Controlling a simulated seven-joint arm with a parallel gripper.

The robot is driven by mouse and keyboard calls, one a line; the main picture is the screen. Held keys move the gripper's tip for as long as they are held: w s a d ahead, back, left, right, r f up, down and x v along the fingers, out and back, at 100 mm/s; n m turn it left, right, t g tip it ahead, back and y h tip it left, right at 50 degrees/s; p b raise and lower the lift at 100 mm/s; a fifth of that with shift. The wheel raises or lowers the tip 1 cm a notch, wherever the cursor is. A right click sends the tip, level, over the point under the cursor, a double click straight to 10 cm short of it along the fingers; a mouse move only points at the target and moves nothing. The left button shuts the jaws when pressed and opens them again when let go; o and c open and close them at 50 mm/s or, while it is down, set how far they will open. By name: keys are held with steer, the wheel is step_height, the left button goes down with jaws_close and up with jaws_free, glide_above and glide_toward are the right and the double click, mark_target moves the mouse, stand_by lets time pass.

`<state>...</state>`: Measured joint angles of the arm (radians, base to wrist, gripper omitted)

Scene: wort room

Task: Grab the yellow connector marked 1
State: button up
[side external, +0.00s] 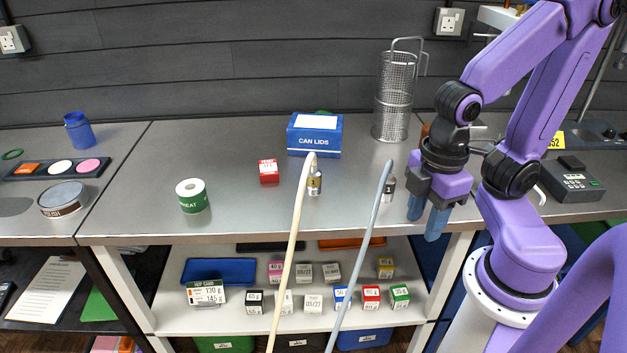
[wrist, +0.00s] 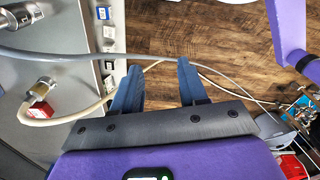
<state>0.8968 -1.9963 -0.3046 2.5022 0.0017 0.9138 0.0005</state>
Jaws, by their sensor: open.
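The yellow connector (side external: 315,182) is a brass-coloured fitting on the end of a cream hose (side external: 292,245), on the steel bench; I cannot clearly read its mark. In the wrist view the yellow connector (wrist: 41,90) is at the left, well away from my fingers. A second, grey metal connector (side external: 388,186) on a grey-blue hose (side external: 360,250) is between it and my gripper; it also shows at the wrist view's upper left (wrist: 14,17). My gripper (side external: 426,213) is open and empty, pointing down near the bench's front edge, right of both connectors. The blue fingers (wrist: 158,70) have floor below them.
A red box (side external: 269,172), a green-labelled roll (side external: 192,197) and a blue CAN LIDS box (side external: 314,137) stand around the yellow connector. A wire basket (side external: 392,105) stands behind. Both hoses hang over the front edge, past a shelf of small boxes (side external: 371,298).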

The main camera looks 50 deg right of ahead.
steer(key=shift+o, duration=0.3)
steer(key=shift+o, duration=0.7)
